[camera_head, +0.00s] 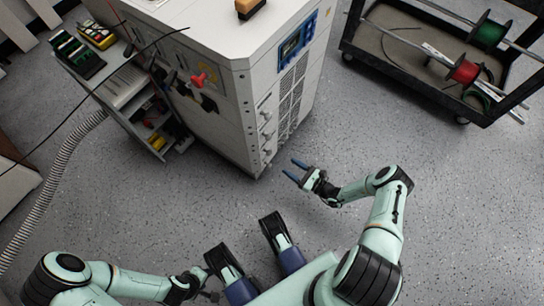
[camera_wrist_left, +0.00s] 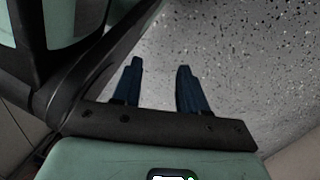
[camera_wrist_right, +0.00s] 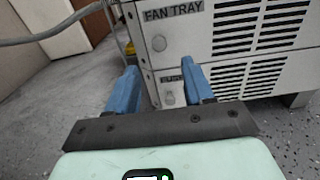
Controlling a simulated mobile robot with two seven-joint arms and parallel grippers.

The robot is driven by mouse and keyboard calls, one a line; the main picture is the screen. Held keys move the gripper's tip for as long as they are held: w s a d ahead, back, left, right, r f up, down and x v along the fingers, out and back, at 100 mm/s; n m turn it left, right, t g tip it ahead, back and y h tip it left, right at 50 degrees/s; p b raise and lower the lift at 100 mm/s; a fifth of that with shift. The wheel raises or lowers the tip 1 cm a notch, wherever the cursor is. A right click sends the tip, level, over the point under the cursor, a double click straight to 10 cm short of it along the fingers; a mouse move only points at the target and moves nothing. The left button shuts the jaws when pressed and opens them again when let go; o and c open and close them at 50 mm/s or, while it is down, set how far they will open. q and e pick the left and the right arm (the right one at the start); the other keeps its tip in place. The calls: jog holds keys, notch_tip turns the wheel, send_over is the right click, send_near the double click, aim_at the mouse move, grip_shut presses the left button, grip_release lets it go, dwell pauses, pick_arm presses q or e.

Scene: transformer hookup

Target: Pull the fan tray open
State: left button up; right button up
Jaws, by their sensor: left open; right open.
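My left gripper (camera_wrist_left: 161,64) is open and empty over bare floor.
A black cart (camera_head: 405,62) with wire spools stands at the right. A shelf cart (camera_head: 128,85) and a ribbed hose (camera_head: 60,170) are at the left. Floor before the cabinet is clear.

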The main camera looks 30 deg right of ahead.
pick_arm(q)
jog(key=shift+g, duration=0.8)
jog(key=s, duration=0.1)
jog(key=s+f+b, duration=0.1)
jog(key=s, duration=0.1)
jog(key=s+f+b, duration=0.1)
jog(key=s, duration=0.1)
jog(key=shift+a+f, duration=0.25)
jog(key=shift+a, duration=0.05)
pick_arm(e)
jog(key=x, duration=0.9)
jog(key=shift+w+a, duration=0.2)
jog(key=shift+w, duration=0.15)
pick_arm(q)
jog(key=shift+w, duration=0.1)
pick_arm(e)
jog(key=shift+s, duration=0.1)
grip_shut()
